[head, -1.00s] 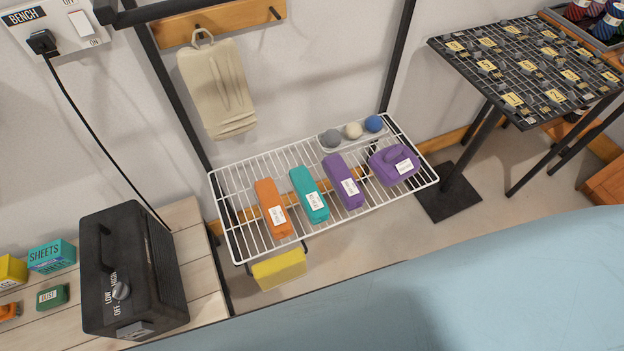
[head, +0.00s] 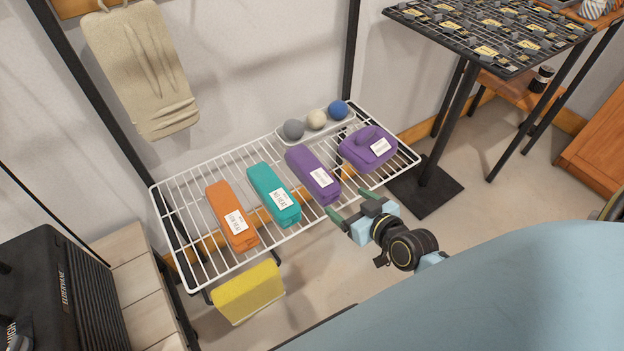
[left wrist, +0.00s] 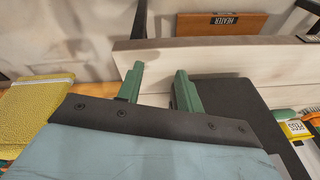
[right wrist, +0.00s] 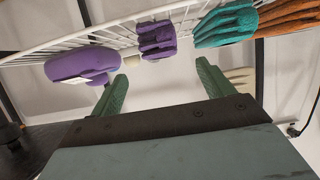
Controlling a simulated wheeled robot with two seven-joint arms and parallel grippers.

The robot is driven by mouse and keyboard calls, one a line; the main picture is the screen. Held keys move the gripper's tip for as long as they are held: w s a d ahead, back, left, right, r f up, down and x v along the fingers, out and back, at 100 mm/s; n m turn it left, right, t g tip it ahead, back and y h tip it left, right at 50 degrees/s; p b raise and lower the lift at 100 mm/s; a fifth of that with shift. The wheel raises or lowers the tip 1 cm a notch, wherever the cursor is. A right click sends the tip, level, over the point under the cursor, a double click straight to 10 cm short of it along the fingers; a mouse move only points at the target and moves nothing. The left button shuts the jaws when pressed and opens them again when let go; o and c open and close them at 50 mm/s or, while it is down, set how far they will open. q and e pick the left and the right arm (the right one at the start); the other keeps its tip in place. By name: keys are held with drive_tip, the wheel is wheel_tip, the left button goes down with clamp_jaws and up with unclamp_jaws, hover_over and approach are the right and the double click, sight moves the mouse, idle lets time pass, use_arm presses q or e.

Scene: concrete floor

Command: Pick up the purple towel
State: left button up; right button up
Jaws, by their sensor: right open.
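Two purple cloth items lie on the white wire rack: a long folded one (head: 312,172) and, to its right, a rounder bundle (head: 366,148) with a raised loop on top. Both bear white labels too small to read, so I cannot tell which is the towel. My right gripper (head: 348,204) is open and empty, just off the rack's front edge, near both. In the right wrist view the bundle (right wrist: 78,66) is at upper left and the long one (right wrist: 157,42) at upper middle, beyond the fingertips. My left gripper (left wrist: 158,82) is open and empty, seen only in its wrist view.
The rack (head: 172,240) also holds an orange item (head: 228,208), a teal item (head: 268,188) and a tray of three balls (head: 316,120). A yellow cloth (head: 246,292) hangs at its front. A black heater (head: 60,290) stands left; a dark grid table (head: 490,30) stands right.

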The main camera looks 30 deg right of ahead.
sight(333, 192)
drive_tip(key=b+x, duration=0.2)
drive_tip(key=x, duration=0.4)
drive_tip(key=shift+w+f, duration=0.2)
drive_tip(key=shift+r+b+x, duration=0.2)
drive_tip(key=shift+b+x, duration=1.2)
drive_tip(key=shift+x, duration=1.6)
drive_tip(key=shift+w+d, duration=0.1)
drive_tip(key=shift+d, duration=0.05)
drive_tip(key=c, duration=1.1)
use_arm(q)
drive_tip(key=d+r+t+h, duration=0.1)
drive_tip(key=d+r, duration=0.3)
drive_tip(key=r, duration=0.8)
drive_tip(key=shift+d+r, duration=0.2)
drive_tip(key=shift+d, duration=0.05)
use_arm(e)
drive_tip(key=shift+c, duration=0.2)
use_arm(q)
drive_tip(key=shift+w, duration=0.1)
use_arm(e)
drive_tip(key=shift+r, duration=0.15)
